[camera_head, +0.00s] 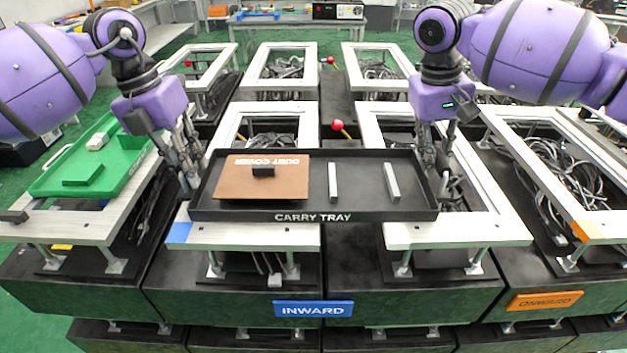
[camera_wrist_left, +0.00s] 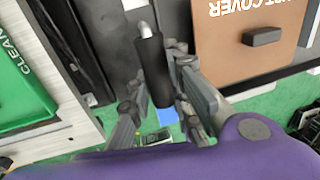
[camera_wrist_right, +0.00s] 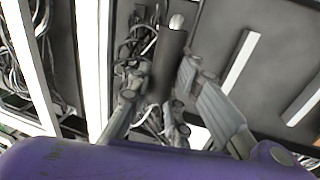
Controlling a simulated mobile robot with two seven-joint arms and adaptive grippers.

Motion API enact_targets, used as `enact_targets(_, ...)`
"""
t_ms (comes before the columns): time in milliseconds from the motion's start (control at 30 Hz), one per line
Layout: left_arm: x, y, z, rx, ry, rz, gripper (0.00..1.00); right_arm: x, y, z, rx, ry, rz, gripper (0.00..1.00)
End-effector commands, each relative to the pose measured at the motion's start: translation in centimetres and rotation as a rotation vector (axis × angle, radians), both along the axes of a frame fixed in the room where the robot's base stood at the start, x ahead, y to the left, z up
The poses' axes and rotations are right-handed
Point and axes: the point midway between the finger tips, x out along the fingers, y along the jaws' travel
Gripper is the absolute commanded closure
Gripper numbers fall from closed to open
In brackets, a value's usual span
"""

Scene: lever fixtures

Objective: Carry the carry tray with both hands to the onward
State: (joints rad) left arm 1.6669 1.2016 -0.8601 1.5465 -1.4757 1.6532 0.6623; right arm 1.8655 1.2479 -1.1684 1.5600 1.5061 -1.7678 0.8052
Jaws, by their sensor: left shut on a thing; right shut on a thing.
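The black carry tray (camera_head: 350,214) is held level in the middle of the head view, over the frames behind the blue INWARD sign (camera_head: 313,309). A brown dust cover (camera_head: 285,182) with a black knob lies in its left part, and two light bars (camera_head: 332,182) lie to the right. My left gripper (camera_head: 190,170) is shut on the tray's left handle, a dark cylinder (camera_wrist_left: 153,70) in the left wrist view. My right gripper (camera_head: 438,165) is shut on the right handle (camera_wrist_right: 168,62). The orange ONWARD sign (camera_head: 545,301) is at the front right.
A green tray (camera_head: 92,160) stands on the left frame, left of my left gripper. Pale open frames on posts, with cables inside, surround the tray. Red-knobbed levers (camera_head: 338,125) stand behind it. The right frame (camera_head: 590,229) near the orange sign bears no tray.

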Motion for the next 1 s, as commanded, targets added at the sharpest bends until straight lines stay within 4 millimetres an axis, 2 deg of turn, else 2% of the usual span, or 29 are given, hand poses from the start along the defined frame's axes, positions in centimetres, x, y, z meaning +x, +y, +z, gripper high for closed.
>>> enact_targets(367, 0.0, 0.1, 0.1, 0.001, -0.001, 0.001, 1.0, 0.0, 0.0, 0.1, -0.001, -0.001, 0.002, 1.0)
enact_targets(633, 0.1, 0.1, 0.9, -0.001, -0.009, 0.003, 1.0, 0.0, 0.0, 0.9, 0.0, -0.007, 0.002, 1.0)
enact_targets(867, 0.2, 0.1, 3.9, 0.0, -0.031, 0.003, 1.0, 0.1, 0.0, 3.8, -0.001, -0.028, 0.003, 1.0)
enact_targets(1000, 0.2, 0.1, 6.8, 0.0, -0.053, 0.003, 1.0, 0.1, -0.1, 6.7, -0.002, -0.049, 0.003, 1.0)
